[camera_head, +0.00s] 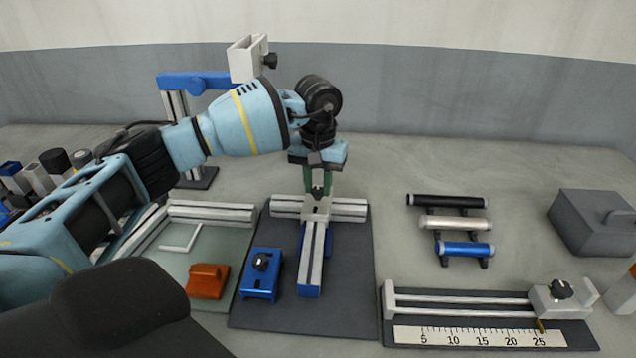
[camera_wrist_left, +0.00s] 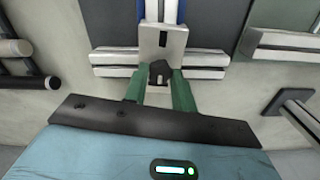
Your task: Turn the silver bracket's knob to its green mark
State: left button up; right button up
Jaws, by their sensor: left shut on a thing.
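The silver bracket (camera_head: 316,209) sits at the joint of a T of silver rails on a dark mat. In the left wrist view the bracket (camera_wrist_left: 172,42) shows a small dark slot on its face. Its black knob (camera_wrist_left: 160,73) lies between the green fingers of my left gripper (camera_wrist_left: 160,82). My left gripper also shows in the head view (camera_head: 317,190), pointing down and shut on the knob. The fingers partly hide the knob, and I cannot make out a green mark. My right gripper is not in view.
A blue bracket (camera_head: 262,275) with a black knob lies left of the T. A scale fixture (camera_head: 460,298) stands front right, with a rack of cylinders (camera_head: 455,222) behind it. A blue stand (camera_head: 178,85) rises behind my left arm. A grey box (camera_head: 590,225) sits far right.

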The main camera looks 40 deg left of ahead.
aim_at(318, 189)
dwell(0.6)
pick_arm(q)
jog(key=o, duration=1)
jog(key=shift+r, duration=0.1)
notch_tip(318, 189, up, 8)
jog(key=shift+f, duration=0.1)
jog(key=shift+f, duration=0.1)
